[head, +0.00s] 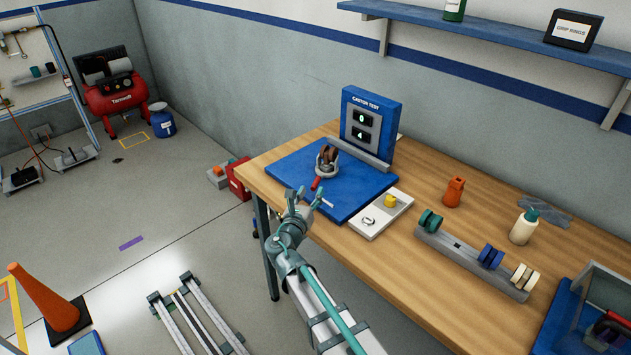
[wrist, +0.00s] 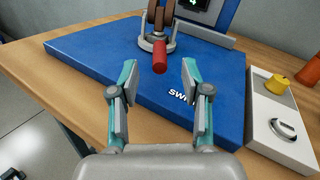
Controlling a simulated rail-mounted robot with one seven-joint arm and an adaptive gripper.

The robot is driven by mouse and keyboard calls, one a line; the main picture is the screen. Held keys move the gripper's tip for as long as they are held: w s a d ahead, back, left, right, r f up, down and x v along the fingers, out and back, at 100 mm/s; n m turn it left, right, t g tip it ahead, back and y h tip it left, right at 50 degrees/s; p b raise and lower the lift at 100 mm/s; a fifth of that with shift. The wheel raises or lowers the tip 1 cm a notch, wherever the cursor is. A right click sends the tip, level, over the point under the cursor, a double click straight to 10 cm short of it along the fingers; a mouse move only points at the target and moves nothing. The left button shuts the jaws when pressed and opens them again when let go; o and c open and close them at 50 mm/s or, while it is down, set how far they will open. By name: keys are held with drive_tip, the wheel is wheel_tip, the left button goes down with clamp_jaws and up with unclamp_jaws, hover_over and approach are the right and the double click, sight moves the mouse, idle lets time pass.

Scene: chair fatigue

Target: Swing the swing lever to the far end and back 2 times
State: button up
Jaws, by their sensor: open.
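The swing lever has a red grip (head: 316,183) that sticks out from the grey caster fork (head: 322,172) on the blue test base (head: 365,192). In the wrist view the red grip (wrist: 159,57) points towards me, roughly centred between my fingertips and a little beyond them. A brown caster wheel (wrist: 156,20) stands in the fork above it. My gripper (head: 307,196) is open and empty at the near edge of the base. Its two fingers also show apart in the wrist view (wrist: 159,74). White lettering on the base is partly hidden by the right finger.
A blue "CASTON TEST" panel (head: 371,122) showing 0 and 4 stands behind the caster, with a grey bar (head: 358,153) before it. A wheel rack (head: 470,262) stands further right.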

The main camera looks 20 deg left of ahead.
drive_tip(key=shift+w+a+p, duration=0.15)
drive_tip(key=shift+w+p, duration=0.45)
drive_tip(key=shift+w, duration=2.15)
clamp_jaws()
